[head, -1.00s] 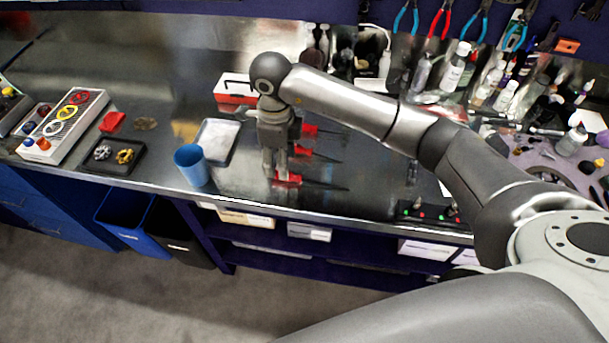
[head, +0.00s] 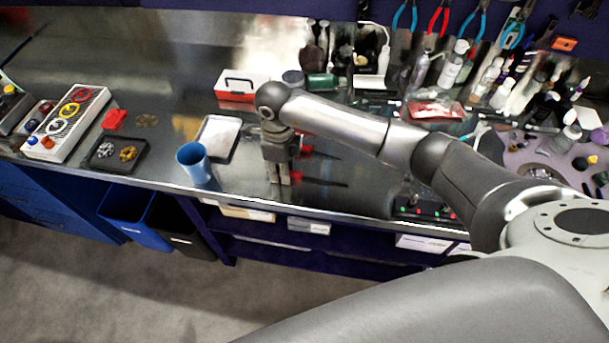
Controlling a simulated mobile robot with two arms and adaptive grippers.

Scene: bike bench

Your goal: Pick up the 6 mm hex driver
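Red-handled drivers with thin dark shafts lie on the metal bench top, shafts pointing right. One red handle (head: 305,150) shows just right of my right gripper. The nearest handle (head: 296,175) is partly hidden by the fingers. I cannot read sizes, so I cannot tell which one is the 6 mm hex driver. My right gripper (head: 280,182) points down at the nearest handle, close to the bench front. Its fingers look near together, but whether they are shut on the handle is unclear. My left gripper is out of view.
A blue cup (head: 195,165) and a pale tray (head: 218,138) stand left of my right gripper. A red and white box (head: 240,86) is behind it. A dark tray with rings (head: 118,153) lies farther left. Bottles and tools crowd the right back.

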